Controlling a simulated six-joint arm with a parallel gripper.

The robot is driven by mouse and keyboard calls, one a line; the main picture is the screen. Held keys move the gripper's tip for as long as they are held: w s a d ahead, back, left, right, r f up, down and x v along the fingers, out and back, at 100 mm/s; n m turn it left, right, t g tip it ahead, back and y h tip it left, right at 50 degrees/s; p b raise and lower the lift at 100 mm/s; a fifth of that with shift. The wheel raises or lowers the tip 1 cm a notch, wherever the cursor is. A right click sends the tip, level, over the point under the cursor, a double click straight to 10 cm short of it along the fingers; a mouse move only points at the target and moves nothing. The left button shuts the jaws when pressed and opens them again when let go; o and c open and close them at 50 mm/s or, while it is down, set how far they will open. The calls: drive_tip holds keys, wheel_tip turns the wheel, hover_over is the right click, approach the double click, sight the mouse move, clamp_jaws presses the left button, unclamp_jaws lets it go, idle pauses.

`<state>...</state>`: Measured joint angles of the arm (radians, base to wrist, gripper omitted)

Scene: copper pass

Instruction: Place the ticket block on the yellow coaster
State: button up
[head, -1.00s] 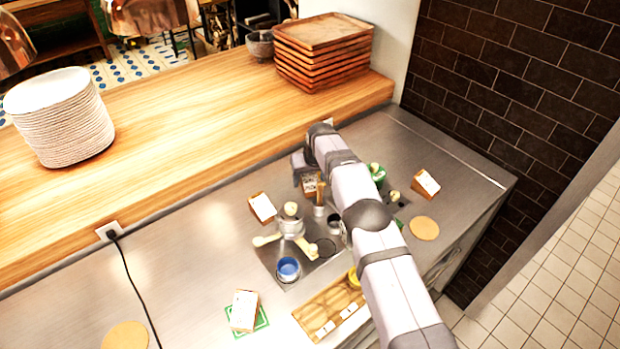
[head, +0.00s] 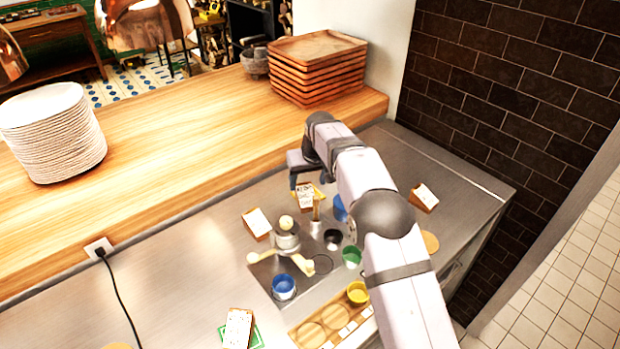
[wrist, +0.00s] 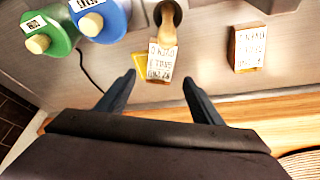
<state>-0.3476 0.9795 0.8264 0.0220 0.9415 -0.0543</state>
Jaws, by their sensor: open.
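A ticket block (head: 305,197), wooden with a white printed face, stands under my gripper. The yellow coaster (head: 320,190) shows only as a small patch behind it. In the wrist view, the ticket block (wrist: 162,62) lies ahead of and between my fingertips, and the yellow coaster (wrist: 138,66) sticks out at its left. The block covers part of the coaster; whether it rests fully on it I cannot tell. My gripper (wrist: 158,79) is open, its fingers apart with no visible contact on the block. In the head view, my arm partly hides this area.
Other ticket blocks stand nearby (head: 257,223), at right (head: 424,197) and on a green coaster (head: 260,340). Green (wrist: 50,32) and blue (wrist: 100,18) bottles stand close to the gripper's left in the wrist view.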

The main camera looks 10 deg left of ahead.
drive_tip(key=shift+b+v, duration=0.4)
drive_tip(key=shift+v, duration=1.55)
drive_tip(key=s+d+r+m+g+h+p, duration=0.1)
drive_tip(key=s+d+r+p, duration=0.2)
drive_tip(key=s+d, duration=0.45)
drive_tip(key=s+d+r+m+g+p, duration=0.1)
drive_tip(key=s+d+r+p, duration=0.1)
drive_tip(key=s+d+p, duration=0.4)
drive_tip(key=s+d+f+m+g+p, duration=0.1)
drive_tip(key=s+d, duration=0.4)
drive_tip(key=s, duration=0.8)
drive_tip(key=s+d+m+g+p, duration=0.1)
drive_tip(key=s+d, duration=0.3)
drive_tip(key=s, duration=0.9)
wheel_tip(320, 180, down, 62)
drive_tip(key=b, duration=6.1)
drive_tip(key=shift+w+r+h, duration=0.15)
drive_tip(key=shift+w+h, duration=0.1)
drive_tip(key=shift+h, duration=0.15)
